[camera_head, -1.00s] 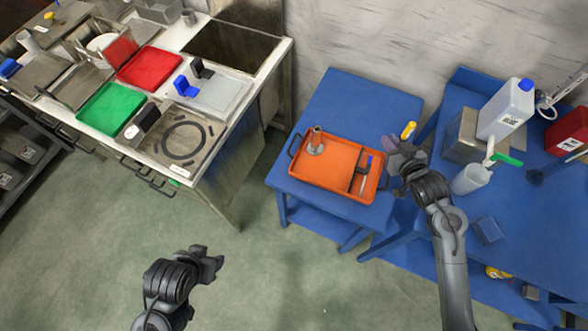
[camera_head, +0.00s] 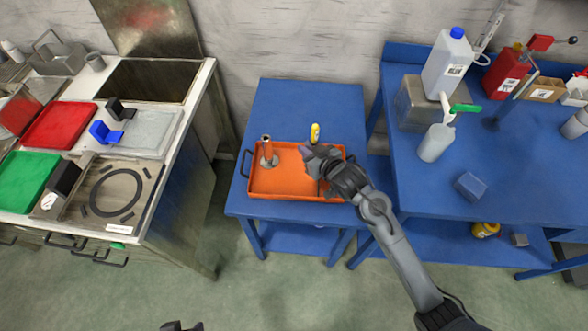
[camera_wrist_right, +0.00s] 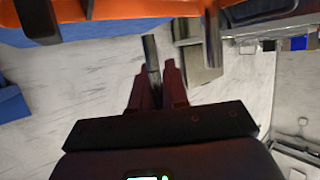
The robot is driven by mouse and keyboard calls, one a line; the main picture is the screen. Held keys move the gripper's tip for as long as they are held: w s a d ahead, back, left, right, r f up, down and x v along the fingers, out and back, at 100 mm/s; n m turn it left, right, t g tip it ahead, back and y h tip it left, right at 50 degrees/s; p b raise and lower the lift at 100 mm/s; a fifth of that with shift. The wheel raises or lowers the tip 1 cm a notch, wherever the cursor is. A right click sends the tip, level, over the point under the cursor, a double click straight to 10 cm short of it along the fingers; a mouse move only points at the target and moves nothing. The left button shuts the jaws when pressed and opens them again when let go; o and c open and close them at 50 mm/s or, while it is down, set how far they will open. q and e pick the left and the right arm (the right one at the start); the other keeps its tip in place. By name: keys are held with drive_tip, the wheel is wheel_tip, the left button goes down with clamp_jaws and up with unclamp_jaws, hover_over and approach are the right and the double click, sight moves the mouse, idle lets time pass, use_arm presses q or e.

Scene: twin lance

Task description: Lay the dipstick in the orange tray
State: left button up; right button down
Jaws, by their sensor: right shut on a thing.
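The orange tray (camera_head: 270,190) lies on the small blue table, and its orange rim shows along the top of the right wrist view (camera_wrist_right: 110,12). My right gripper (camera_head: 312,153) is over the tray's back right part and hides what lies below it. It is shut on the dipstick, whose yellow end (camera_head: 315,133) sticks up just behind the jaws. In the right wrist view, a grey rod (camera_wrist_right: 151,55) stands between the fingers. My left gripper (camera_head: 182,327) barely shows at the bottom edge, too little to judge its jaws.
The blue workbench (camera_head: 510,185) at right carries a spray bottle (camera_head: 436,142) and a white jug (camera_head: 448,66). The small table's back part (camera_head: 300,100) is bare.

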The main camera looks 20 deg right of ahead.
drive_tip(key=a+f, duration=0.1)
drive_tip(key=a, duration=0.2)
drive_tip(key=a+f+b, duration=0.1)
drive_tip(key=shift+a+f, duration=0.15)
drive_tip(key=shift+f, duration=0.15)
drive_tip(key=shift+f+b, duration=0.85)
drive_tip(key=shift+f, duration=1.15)
